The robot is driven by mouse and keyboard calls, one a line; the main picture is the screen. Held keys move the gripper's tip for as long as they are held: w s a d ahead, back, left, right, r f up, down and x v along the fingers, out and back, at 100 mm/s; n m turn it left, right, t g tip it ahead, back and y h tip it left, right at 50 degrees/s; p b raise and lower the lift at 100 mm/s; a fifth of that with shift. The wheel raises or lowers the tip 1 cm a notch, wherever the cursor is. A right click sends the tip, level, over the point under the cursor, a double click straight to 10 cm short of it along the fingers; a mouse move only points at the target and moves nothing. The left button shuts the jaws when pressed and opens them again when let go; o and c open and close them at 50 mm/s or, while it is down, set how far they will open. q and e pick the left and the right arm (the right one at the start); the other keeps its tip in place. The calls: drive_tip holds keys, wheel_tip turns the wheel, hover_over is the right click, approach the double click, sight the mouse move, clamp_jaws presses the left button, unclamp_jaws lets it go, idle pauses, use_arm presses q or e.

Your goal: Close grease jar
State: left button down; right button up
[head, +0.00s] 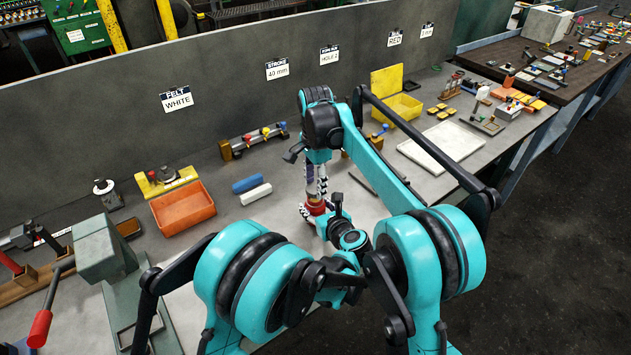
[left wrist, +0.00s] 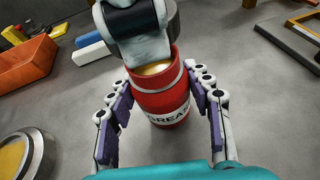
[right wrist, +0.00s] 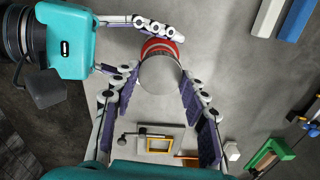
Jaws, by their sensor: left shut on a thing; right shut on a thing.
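The red grease jar (left wrist: 160,100) stands upright on the bench, with golden grease visible through its open mouth. It also shows in the head view (head: 316,208), partly hidden by my arms. My left gripper (left wrist: 161,82) is shut around the jar's sides. My right gripper (right wrist: 161,74) is shut on the round grey lid (right wrist: 160,76), seen from above in the right wrist view. The lid is held above and partly behind the jar's mouth, apart from the rim as far as I can tell. In the left wrist view, my right gripper's finger hides part of the mouth and the lid.
A round metal dish (left wrist: 40,150) with yellow content is near the left gripper. An orange bin (head: 183,208), a blue block (head: 247,184) and a white block (head: 256,194) lie to the left. A white tray (head: 442,145) is to the right. Bench around the jar is bare.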

sight(315, 188)
idle(0.3)
drive_tip(key=shift+f, duration=0.9)
drive_tip(key=shift+f, duration=0.6)
drive_tip(key=m, duration=0.7)
drive_tip(key=shift+m, duration=0.3)
drive_tip(key=m, duration=0.8)
drive_tip(key=shift+m, duration=0.3)
